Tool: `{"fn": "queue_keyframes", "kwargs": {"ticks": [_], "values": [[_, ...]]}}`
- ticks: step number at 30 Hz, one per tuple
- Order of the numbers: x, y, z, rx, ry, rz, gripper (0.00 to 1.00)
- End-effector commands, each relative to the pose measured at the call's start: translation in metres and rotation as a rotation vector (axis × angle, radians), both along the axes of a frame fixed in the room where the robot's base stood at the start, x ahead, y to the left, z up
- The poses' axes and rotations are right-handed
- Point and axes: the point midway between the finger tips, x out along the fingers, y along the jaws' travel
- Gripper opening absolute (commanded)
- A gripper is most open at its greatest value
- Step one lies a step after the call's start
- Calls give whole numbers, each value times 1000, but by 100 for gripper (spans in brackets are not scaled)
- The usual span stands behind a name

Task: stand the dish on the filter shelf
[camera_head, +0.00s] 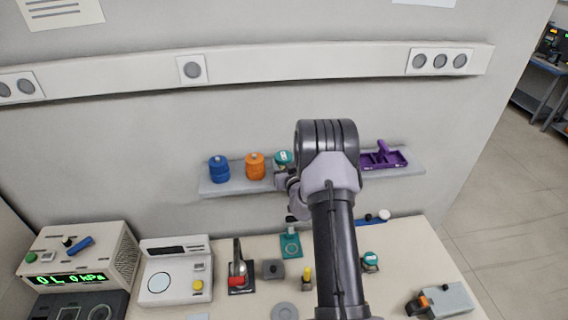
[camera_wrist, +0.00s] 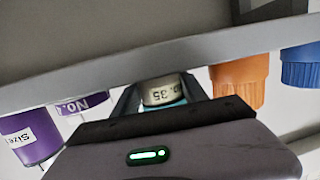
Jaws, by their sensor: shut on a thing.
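The dish (camera_head: 284,157), teal with a pale top, is at the wall shelf, just right of an orange container. In the wrist view the dish (camera_wrist: 160,92) shows a white band with dark print reading 35. My gripper (camera_wrist: 160,104) is shut on it, with a finger on each side. The filter shelf (camera_head: 228,188) is a pale ledge on the wall; its edge (camera_wrist: 120,67) crosses the wrist view close to the dish. I cannot tell whether the dish touches the shelf. My arm hides part of the shelf.
Blue (camera_head: 219,169) and orange (camera_head: 255,166) containers stand left of the dish on the shelf. A purple rack (camera_head: 384,157) sits at its right end. Purple labelled items (camera_wrist: 32,137) show in the wrist view. The bench below holds instruments and another teal-topped item (camera_head: 370,260).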

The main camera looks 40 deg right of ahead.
Motion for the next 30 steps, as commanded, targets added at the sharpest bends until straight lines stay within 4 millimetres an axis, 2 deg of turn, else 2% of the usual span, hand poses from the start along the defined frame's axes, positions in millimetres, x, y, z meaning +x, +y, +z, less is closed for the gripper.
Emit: {"fn": "queue_keyframes", "kwargs": {"ticks": [8, 9, 12, 23, 26, 30], "values": [[0, 0, -3, 0, 0, 0, 7], [0, 0, -4, 0, 1, 0, 53], [0, 0, -3, 0, 1, 0, 72], [0, 0, 2, 0, 0, 0, 72], [-14, 5, 2, 2, 1, -1, 72], [-44, 19, 8, 2, 2, 0, 72]]}}
